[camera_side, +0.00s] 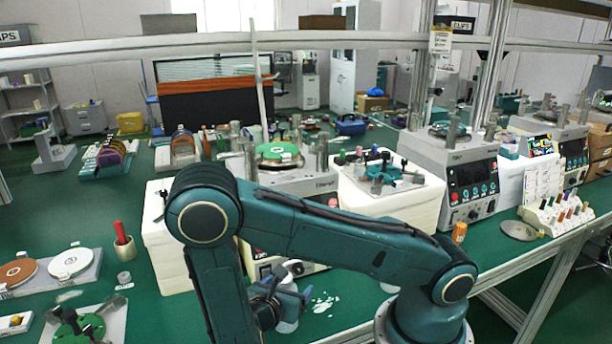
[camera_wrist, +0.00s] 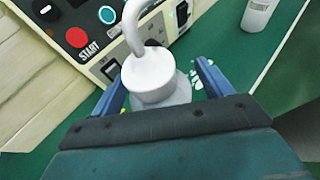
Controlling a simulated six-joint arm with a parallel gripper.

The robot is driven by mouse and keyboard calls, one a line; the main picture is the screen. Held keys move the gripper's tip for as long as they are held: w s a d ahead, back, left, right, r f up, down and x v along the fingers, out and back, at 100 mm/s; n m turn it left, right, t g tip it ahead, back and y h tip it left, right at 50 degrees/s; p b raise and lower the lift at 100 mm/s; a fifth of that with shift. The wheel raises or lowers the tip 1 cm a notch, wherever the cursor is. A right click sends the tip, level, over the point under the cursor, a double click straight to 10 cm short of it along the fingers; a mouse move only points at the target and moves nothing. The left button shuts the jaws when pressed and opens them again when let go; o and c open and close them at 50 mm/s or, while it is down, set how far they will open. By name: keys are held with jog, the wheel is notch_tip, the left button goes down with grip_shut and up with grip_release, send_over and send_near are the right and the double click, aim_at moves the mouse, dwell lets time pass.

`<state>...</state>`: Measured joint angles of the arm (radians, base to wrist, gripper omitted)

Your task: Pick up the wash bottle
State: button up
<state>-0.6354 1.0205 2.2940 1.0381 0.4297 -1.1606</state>
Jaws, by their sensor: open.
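The wash bottle, with a white cap and bent spout, stands in the middle of the wrist view (camera_wrist: 152,77), seen from above. In the side view its pale body (camera_side: 288,325) shows below my gripper, partly hidden by it. My gripper (camera_side: 284,298) is open. In the wrist view its blue fingers (camera_wrist: 160,76) are on either side of the bottle, with a visible gap on the right. I cannot tell whether the left finger touches it.
A lapping machine front with a red START button (camera_wrist: 76,37) stands close behind the bottle. White splashes (camera_side: 323,303) lie on the green bench beside it. A white cylindrical container (camera_wrist: 258,15) stands apart at upper right. A red-topped holder (camera_side: 123,241) stands left.

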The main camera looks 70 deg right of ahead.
dwell(0.5)
jog(key=c, duration=1.3)
jog(key=shift+r, duration=0.1)
notch_tip(320, 180, up, 20)
jog(key=shift+f, duration=0.1)
jog(key=shift+d, duration=0.1)
dwell(0.6)
